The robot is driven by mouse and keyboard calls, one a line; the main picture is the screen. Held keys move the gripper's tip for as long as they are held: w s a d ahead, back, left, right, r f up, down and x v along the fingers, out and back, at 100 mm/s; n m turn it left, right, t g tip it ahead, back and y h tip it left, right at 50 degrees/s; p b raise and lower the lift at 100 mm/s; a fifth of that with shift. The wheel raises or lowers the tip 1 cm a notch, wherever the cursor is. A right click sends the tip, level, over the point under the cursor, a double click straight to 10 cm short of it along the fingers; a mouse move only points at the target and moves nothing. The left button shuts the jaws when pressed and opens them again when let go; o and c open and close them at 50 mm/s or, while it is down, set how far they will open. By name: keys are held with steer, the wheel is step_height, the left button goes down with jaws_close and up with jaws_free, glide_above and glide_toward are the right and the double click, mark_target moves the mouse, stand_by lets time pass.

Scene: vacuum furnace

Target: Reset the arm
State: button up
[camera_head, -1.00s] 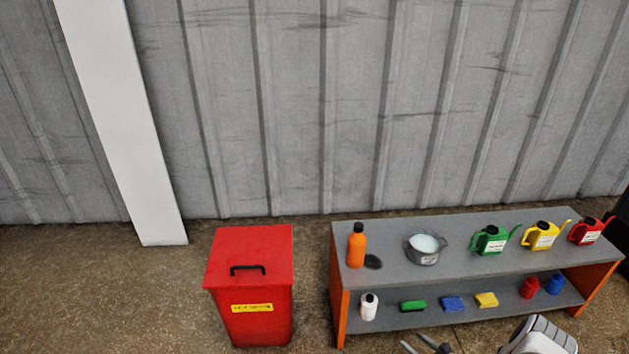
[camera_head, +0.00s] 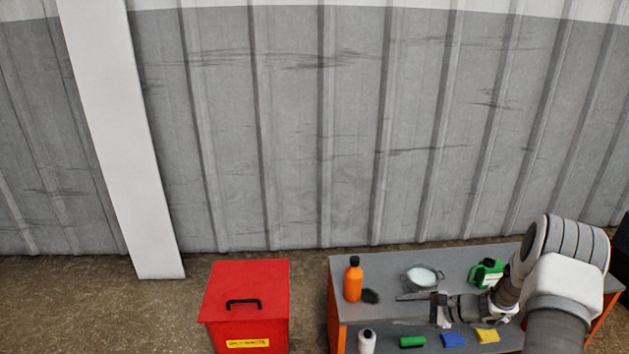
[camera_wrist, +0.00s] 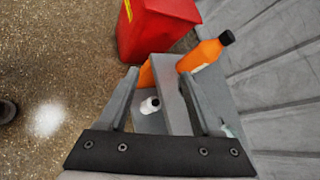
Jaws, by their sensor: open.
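My gripper (camera_head: 402,309) is in front of the shelf unit (camera_head: 345,330), its fingers pointing left in the head view. In the wrist view my gripper (camera_wrist: 160,75) shows its two fingers spread apart with nothing held between them. An orange bottle (camera_wrist: 205,52) shows beyond the right fingertip, and a white bottle (camera_wrist: 150,105) shows between the fingers. My arm covers the right part of the shelf unit in the head view.
A red lidded bin (camera_head: 245,290) stands left of the shelf unit. Blue (camera_head: 453,340) and yellow (camera_head: 488,336) blocks lie below. A corrugated wall stands behind.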

steer(key=s+a+r+n+g+h, duration=0.1)
steer(key=s+a+r+n, duration=0.25)
steer(key=r, duration=0.45)
steer(key=s+a+r+n+g+h, duration=0.2)
steer(key=s+a+r+n, duration=0.15)
steer(key=r, duration=0.35)
steer(key=s+a+r+n+g+h, duration=0.1)
steer(key=s+a+r+n, duration=0.2)
steer(key=s+r, duration=0.35)
steer(key=s+r+n+t+h, duration=0.2)
steer(key=s+r+n+h, duration=0.15)
steer(key=s+r, duration=0.4)
steer(key=s+r+n+t+h, duration=0.25)
steer(key=s+r+n, duration=0.2)
steer(key=s, duration=0.65)
step_height(320, 180, up, 27)
steer(key=g+p, duration=0.1)
steer(key=p, duration=2.6)
steer(key=shift+d+n+p, duration=0.3)
steer(key=shift+p, duration=0.1)
steer(key=shift+w+a, duration=0.1)
steer(key=shift+a, duration=0.2)
